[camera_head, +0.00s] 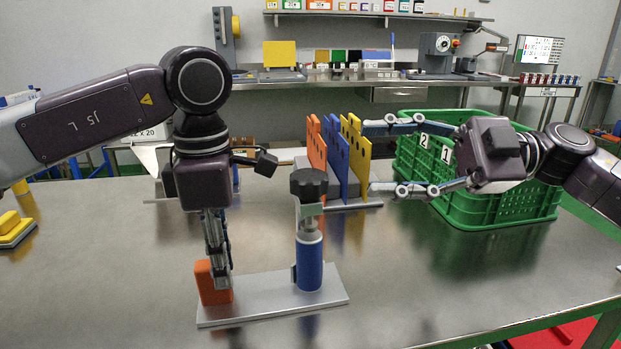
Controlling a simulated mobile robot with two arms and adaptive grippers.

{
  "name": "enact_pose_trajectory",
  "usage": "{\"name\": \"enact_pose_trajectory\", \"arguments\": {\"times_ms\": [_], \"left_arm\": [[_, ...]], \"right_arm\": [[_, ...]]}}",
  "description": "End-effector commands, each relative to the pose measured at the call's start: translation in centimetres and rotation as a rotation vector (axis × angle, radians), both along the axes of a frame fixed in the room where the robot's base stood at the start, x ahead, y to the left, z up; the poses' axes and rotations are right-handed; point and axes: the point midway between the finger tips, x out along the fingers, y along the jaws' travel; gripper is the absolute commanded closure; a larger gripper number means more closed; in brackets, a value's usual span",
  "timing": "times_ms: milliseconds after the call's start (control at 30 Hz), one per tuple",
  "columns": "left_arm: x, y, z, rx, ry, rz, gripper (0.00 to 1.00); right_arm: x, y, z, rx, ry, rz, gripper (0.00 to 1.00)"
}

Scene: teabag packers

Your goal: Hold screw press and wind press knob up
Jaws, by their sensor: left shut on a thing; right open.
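The screw press stands on a flat grey base plate (266,306) near the front of the steel table. It has a blue cylinder (309,262), a metal screw and frame above it, and a black lobed knob (309,183) on top. An orange block (213,284) rises from the plate's left end. My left gripper (221,282) points down and is shut on the orange block. My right gripper (380,157) is open, with its fingers spread and pointing left. It is right of the knob and apart from it, in front of the coloured boards.
Orange, blue and yellow boards (359,150) stand in a grey rack behind the press. A green crate (500,207) stands behind my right gripper. A yellow block on a pad (14,229) lies at far left. The front right of the table (450,290) is clear.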

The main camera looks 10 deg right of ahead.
Motion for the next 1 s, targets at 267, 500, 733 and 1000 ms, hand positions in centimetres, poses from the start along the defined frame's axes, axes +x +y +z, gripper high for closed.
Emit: {"name": "enact_pose_trajectory", "arguments": {"times_ms": [267,500,733,1000], "left_arm": [[0.0,-0.1,0.0,-0.001,0.000,-0.001,1.00],[0.0,-0.1,0.0,-0.001,0.000,-0.001,1.00],[0.0,-0.1,0.0,-0.001,0.000,-0.001,1.00],[0.0,0.0,0.0,-0.001,0.000,-0.001,1.00]], "right_arm": [[-1.0,-1.5,-2.3,0.093,0.504,-0.096,0.46],[-1.4,-1.9,-3.2,0.145,0.714,-0.130,0.46],[-1.0,0.2,-3.2,0.150,0.737,-0.130,0.46],[0.4,5.5,-3.2,0.149,0.735,-0.129,0.46]]}}
